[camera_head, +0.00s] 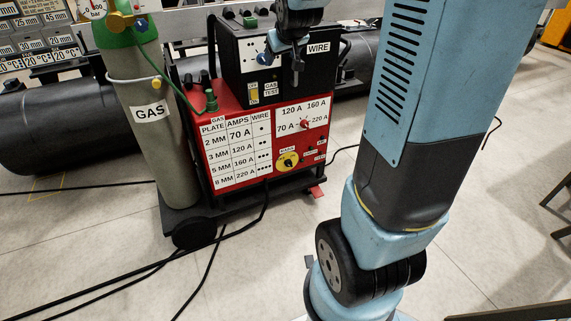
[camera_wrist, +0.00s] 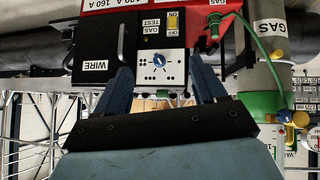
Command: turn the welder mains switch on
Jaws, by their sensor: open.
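The welder (camera_head: 235,120) has a red front panel carrying a yellow round switch with a black handle (camera_head: 287,160), low and right of the plate/amps/wire table. It looks like the mains switch; its small label and exact setting are too small to read. The wrist view does not show it. My gripper (camera_head: 284,62) is open and empty, above that switch, in front of the black wire unit (camera_head: 318,78). In the upside-down wrist view my gripper (camera_wrist: 160,64) has its fingers apart, with a blue-knobbed white panel (camera_wrist: 158,62) of the black unit seen between them.
A red pointer knob (camera_head: 305,124) sits above the yellow switch. A yellow switch (camera_head: 254,93) marked off/on stands beside the gas test label. A grey gas cylinder (camera_head: 150,130) with a green hose stands left. Black cables (camera_head: 245,225) lie on the floor.

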